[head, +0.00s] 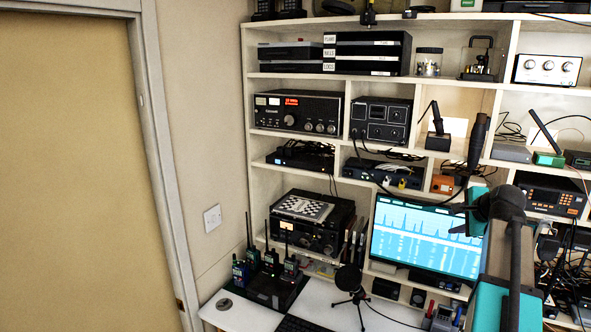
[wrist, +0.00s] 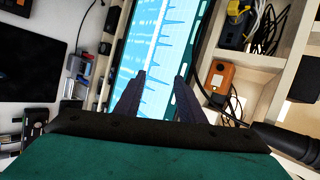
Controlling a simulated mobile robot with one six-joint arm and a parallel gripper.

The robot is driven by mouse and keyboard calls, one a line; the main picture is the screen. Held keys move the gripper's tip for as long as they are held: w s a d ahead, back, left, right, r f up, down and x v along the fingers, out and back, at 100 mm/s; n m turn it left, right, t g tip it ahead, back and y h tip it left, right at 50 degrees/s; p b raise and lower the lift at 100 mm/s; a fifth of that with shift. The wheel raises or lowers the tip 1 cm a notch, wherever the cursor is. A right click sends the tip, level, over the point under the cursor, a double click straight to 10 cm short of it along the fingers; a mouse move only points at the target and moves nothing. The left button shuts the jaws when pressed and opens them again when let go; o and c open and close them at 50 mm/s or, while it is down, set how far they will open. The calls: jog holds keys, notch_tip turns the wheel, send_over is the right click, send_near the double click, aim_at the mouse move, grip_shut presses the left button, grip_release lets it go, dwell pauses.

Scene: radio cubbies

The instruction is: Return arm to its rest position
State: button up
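My gripper (wrist: 160,77) shows in the wrist view with its two dark fingers apart and nothing between them. The lit monitor (wrist: 150,40) with a blue spectrum trace lies beyond the fingers. In the head view my teal and black arm reaches up from the lower right, in front of the shelving. Its wrist end is near the right edge of the monitor (head: 415,235). The fingers are hard to make out there, and I cannot tell how far they are from the screen.
A dark boom microphone (head: 478,142) stands close to my wrist. Cubby shelves (head: 340,85) full of radios and cables fill the back. A small tripod microphone (head: 349,280) and handheld radios (head: 270,262) stand on the white desk (head: 240,312). A door (head: 75,170) is at left.

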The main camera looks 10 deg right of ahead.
jog(key=w+a+f+n+g+y, duration=0.3)
jog(key=a+f+n, duration=0.6)
jog(key=a+f, duration=1.4)
jog(key=s+a+f+n+g+h, duration=0.1)
jog(key=s+a+f+n+g, duration=0.2)
jog(key=s+a+f+n, duration=0.65)
jog(key=s+a+f+n+g, duration=0.35)
jog(key=s+a+f, duration=0.25)
jog(key=a+f, duration=0.7)
jog(key=s+d+f+g+b, duration=0.1)
jog(key=s+f+g+b, duration=0.5)
jog(key=s+f, duration=2)
notch_tip(320, 180, down, 4)
jog(key=b, duration=0.4)
jog(key=shift+s+d+b, duration=0.25)
jog(key=shift+b, duration=0.1)
jog(key=shift+d+r, duration=0.1)
jog(key=shift+r, duration=0.05)
